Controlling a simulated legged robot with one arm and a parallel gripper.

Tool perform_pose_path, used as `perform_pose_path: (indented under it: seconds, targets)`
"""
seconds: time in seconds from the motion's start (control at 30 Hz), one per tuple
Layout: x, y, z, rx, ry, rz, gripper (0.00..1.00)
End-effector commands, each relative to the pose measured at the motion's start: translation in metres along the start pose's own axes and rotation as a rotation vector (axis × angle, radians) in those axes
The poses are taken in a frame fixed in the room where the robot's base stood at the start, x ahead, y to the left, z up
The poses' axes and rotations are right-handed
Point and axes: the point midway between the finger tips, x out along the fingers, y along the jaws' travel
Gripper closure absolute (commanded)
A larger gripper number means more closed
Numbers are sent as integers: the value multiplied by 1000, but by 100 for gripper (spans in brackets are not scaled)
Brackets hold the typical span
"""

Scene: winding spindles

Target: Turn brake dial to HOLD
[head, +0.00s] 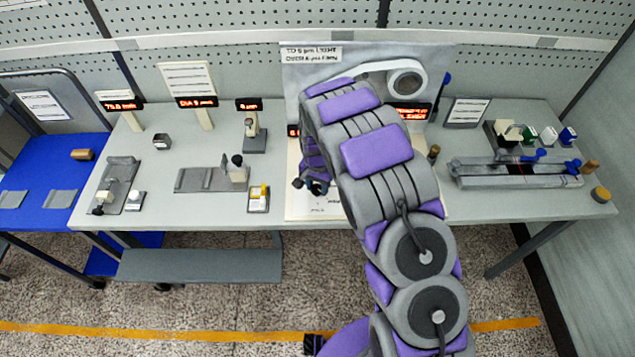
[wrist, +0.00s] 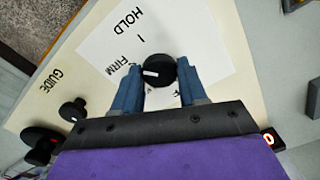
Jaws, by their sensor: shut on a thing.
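The brake dial (wrist: 162,66) is a round black knob with a short white mark. It sits on a white label card (wrist: 205,40) with the words HOLD and FIRM, which read at a slant. The white mark lies on the dial's left side in the wrist view, nearer FIRM than HOLD. My gripper (wrist: 158,78) has its two blue fingers on either side of the dial and is shut on it. In the head view my gripper (head: 314,185) is low over the cream panel (head: 330,211), and the dial cannot be made out there.
A fixture (head: 238,172) and a yellow-marked block (head: 258,198) stand to the left.

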Motion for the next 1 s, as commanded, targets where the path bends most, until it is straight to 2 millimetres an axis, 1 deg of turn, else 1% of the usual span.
perform_pose_path:
  seconds: [0.4, 0.6, 0.8, 1.0]
  targets:
    - [0, 0, 1, 389, -2, 0, 88]
    - [0, -1, 1, 542, -1, 0, 88]
    - [0, -1, 0, 654, -1, -1, 88]
    - [0, -1, 0, 717, -1, -2, 88]
